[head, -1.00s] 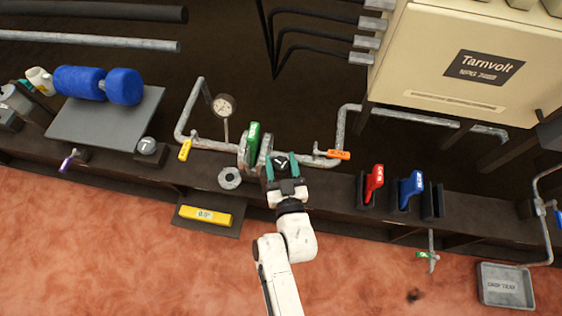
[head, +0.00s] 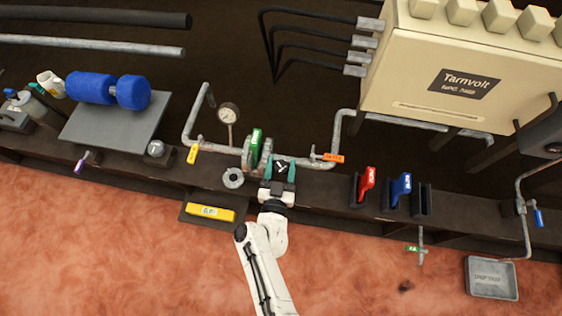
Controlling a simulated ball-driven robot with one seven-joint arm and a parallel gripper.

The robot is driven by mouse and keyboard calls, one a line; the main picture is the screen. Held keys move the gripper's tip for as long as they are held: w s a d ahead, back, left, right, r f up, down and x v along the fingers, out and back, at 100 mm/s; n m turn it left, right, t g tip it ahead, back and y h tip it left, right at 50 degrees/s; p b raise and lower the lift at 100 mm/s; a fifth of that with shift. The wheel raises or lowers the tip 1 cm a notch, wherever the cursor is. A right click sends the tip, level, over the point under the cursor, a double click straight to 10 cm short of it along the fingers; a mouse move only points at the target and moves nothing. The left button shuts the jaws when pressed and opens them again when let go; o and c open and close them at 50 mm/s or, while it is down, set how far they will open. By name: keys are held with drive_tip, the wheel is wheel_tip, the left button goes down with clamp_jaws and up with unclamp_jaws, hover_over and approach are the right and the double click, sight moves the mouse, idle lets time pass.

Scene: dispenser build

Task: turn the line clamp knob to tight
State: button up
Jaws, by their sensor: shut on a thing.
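The black knob (head: 280,166) with a white mark on its face, which seems to be the line clamp knob, sits on the pipe line just right of the grey flanges (head: 257,153) and a green plate. My gripper (head: 279,172) has teal fingers on both sides of the knob and is shut on it. Part of the knob is hidden by the fingers and gripper body. Any tight or loose lettering is too small to read.
Red (head: 367,181) and blue (head: 401,187) handles stand to the right. A grey ring (head: 233,178) is at the knob's lower left.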

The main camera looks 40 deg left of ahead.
drive_tip(key=shift+m+t+h, duration=0.8)
drive_tip(key=shift+m+h, duration=0.3)
drive_tip(key=shift+h, duration=0.7)
drive_tip(key=o, duration=0.9)
drive_tip(key=shift+o, duration=0.2)
drive_tip(key=p+v, duration=0.2)
drive_tip(key=v, duration=0.9)
drive_tip(key=shift+p, duration=0.4)
drive_tip(key=shift+w+f, duration=0.1)
drive_tip(key=shift+w, duration=0.05)
